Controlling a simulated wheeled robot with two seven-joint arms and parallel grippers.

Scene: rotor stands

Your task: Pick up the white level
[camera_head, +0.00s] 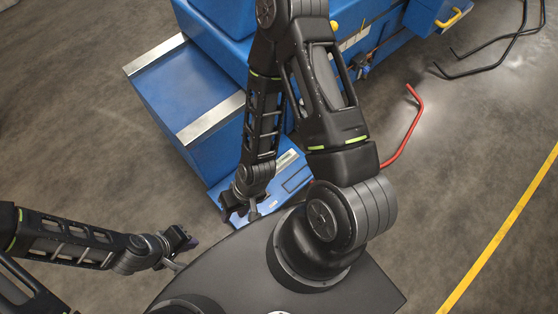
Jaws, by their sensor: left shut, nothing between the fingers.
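I cannot make out the white level for certain. A pale narrow strip (287,159) shows on the low blue surface (296,181) beside my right forearm, too small to identify. My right gripper (241,208) points down over the near left end of this blue surface. My forearm and wrist hide part of the surface, and I cannot see whether the fingers are apart or hold anything. My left gripper (184,254) is shut and empty at the lower left, over the floor beside my dark base.
A large blue stand (190,95) with bare metal edge strips fills the top middle. A bent red bar (405,130) sticks out to its right, and black bars (490,55) lie further right. A yellow line (505,240) crosses the floor. The left floor is clear.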

